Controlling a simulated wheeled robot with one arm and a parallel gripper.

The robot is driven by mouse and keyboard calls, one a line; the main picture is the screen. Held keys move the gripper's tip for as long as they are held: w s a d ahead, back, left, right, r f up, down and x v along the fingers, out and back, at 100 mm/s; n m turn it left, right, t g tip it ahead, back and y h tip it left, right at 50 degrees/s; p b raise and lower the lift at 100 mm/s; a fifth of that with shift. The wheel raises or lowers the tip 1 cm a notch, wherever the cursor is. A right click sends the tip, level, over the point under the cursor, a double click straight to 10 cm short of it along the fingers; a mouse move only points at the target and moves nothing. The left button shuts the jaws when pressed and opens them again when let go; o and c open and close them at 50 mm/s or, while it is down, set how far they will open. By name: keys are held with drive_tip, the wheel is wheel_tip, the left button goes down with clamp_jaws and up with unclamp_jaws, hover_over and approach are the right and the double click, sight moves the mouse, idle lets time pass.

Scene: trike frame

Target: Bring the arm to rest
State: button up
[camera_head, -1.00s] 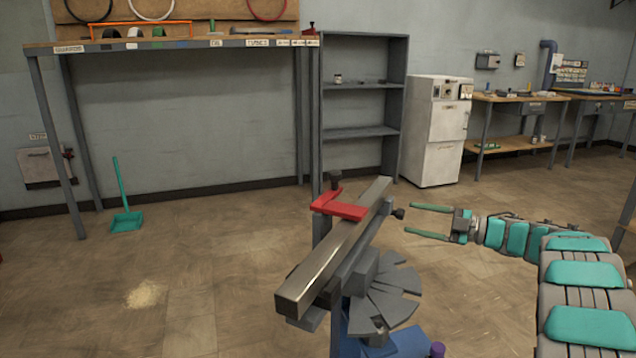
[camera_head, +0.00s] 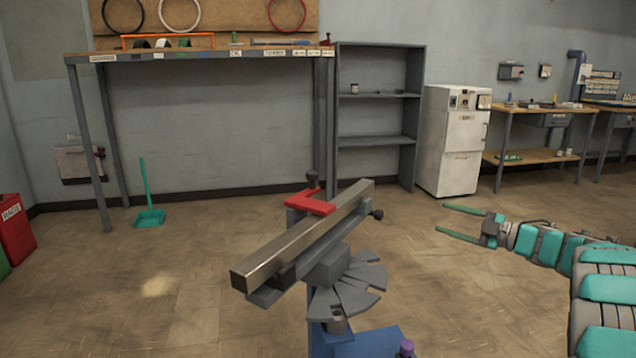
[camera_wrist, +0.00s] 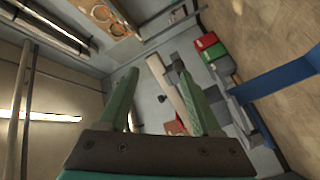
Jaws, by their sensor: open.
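My gripper (camera_head: 462,222) is in the right half of the head view, its two green fingers apart with nothing between them. My teal and grey arm reaches in from the lower right. The gripper is to the right of a grey stand (camera_head: 342,275) that holds a long metal bar (camera_head: 300,238), with a clear gap between.
A tall workbench (camera_head: 210,53) and a grey shelf (camera_head: 378,140) stand along the back wall. A white cabinet (camera_head: 450,145) is right of the shelf. A teal dustpan (camera_head: 150,217) and a pale spill (camera_head: 158,286) are on the floor at left. Red bin (camera_head: 14,229) at the left edge.

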drive_tip(key=w+d+r+m+t+h, duration=0.2)
drive_tip(key=w+r+m+t+h, duration=0.3)
drive_tip(key=w+r+h, duration=0.15)
drive_tip(key=s+d+r+m+h, duration=0.45)
drive_tip(key=m+h, duration=0.35)
drive_tip(key=h, duration=0.2)
drive_tip(key=s+a+f+m+g+h, duration=0.15)
drive_tip(key=s+f+m+g, duration=0.3)
drive_tip(key=s, duration=0.45)
drive_tip(key=s+a+f+m+g+h, duration=0.1)
drive_tip(key=s+f+m+g+h, duration=0.15)
drive_tip(key=s+f, duration=0.45)
drive_tip(key=s+a+f+g+y, duration=0.2)
drive_tip(key=s+a, duration=0.5)
drive_tip(key=s, duration=0.6)
drive_tip(key=s+a+f+g+y, duration=0.2)
drive_tip(key=s+a+f+g, duration=0.3)
drive_tip(key=s, duration=0.8)
drive_tip(key=s+a+f+m+g+y, duration=0.1)
drive_tip(key=s+a+f+g, duration=0.3)
drive_tip(key=s+a, duration=0.6)
drive_tip(key=s+f+y, duration=0.1)
drive_tip(key=s+f, duration=0.1)
drive_tip(key=s, duration=0.1)
drive_tip(key=shift+s+a+f+y, duration=0.2)
drive_tip(key=shift+s+y, duration=0.1)
drive_tip(key=shift+y, duration=0.05)
